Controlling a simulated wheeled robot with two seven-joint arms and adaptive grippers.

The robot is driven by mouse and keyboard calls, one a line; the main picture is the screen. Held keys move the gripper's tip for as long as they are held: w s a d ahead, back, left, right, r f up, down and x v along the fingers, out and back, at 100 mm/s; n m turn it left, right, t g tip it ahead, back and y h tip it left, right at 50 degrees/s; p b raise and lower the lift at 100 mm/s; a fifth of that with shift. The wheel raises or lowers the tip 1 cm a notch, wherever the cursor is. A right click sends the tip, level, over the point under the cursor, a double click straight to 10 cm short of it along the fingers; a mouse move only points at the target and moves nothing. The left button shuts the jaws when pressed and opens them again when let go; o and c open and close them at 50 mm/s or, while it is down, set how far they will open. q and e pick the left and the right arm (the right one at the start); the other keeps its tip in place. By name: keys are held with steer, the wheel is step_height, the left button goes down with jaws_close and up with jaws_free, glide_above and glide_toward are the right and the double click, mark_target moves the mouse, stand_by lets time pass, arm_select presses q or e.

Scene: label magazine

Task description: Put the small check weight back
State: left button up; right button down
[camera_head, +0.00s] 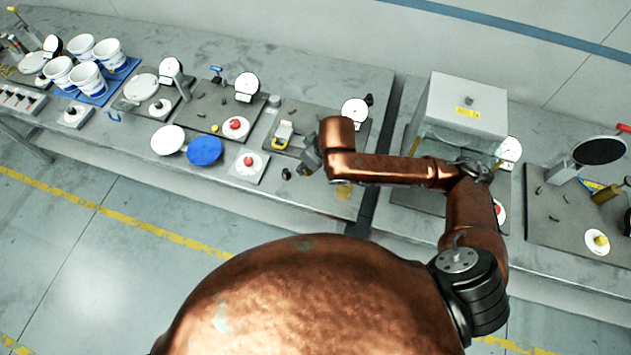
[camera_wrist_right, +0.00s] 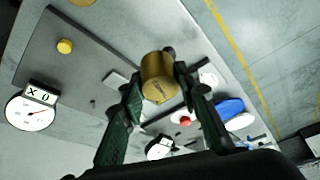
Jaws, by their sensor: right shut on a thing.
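A brass-coloured cylinder with faint marking, which looks like the small check weight (camera_wrist_right: 158,78), is between the fingers of my right gripper (camera_wrist_right: 160,88) in the right wrist view. The fingers are shut on its sides. In the head view my right gripper (camera_head: 311,160) is over the bench, at the right edge of a dark plate, and the held weight cannot be made out there. A small yellow round piece (camera_wrist_right: 65,46) sits on the grey plate (camera_wrist_right: 45,68) in the right wrist view. My left gripper is not in view.
Near the gripper are a yellow-framed device (camera_head: 283,134), a dial (camera_head: 354,112) and a red button on a white plate (camera_head: 249,163). A large grey box (camera_head: 463,105) stands to the right. A blue disc (camera_head: 205,150) lies near the front edge. White buckets (camera_head: 88,77) stand far left.

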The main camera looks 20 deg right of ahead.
steer(key=s+a+f+n+y+p, duration=0.1)
steer(key=s+a+n+p, duration=0.2)
steer(key=s+a, duration=0.45)
steer(key=p, duration=0.1)
glide_above(311, 184)
steer(key=s, duration=0.2)
step_height(311, 184, down, 9)
steer(key=shift+w+d+f, duration=0.15)
steer(key=shift+f, duration=0.05)
steer(key=shift+w+d+f+g, duration=0.25)
steer(key=shift+w+f+g, duration=0.05)
steer(key=shift+f, duration=0.2)
arm_select(q)
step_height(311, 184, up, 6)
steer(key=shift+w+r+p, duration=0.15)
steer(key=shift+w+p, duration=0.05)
steer(key=shift+p, duration=0.25)
arm_select(e)
steer(key=shift+f, duration=1.55)
steer(key=c, duration=1.5)
jaws_free()
steer(key=shift+f, duration=0.15)
steer(key=shift+o, duration=0.2)
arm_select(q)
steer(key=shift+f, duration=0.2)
arm_select(e)
steer(key=v, duration=1.2)
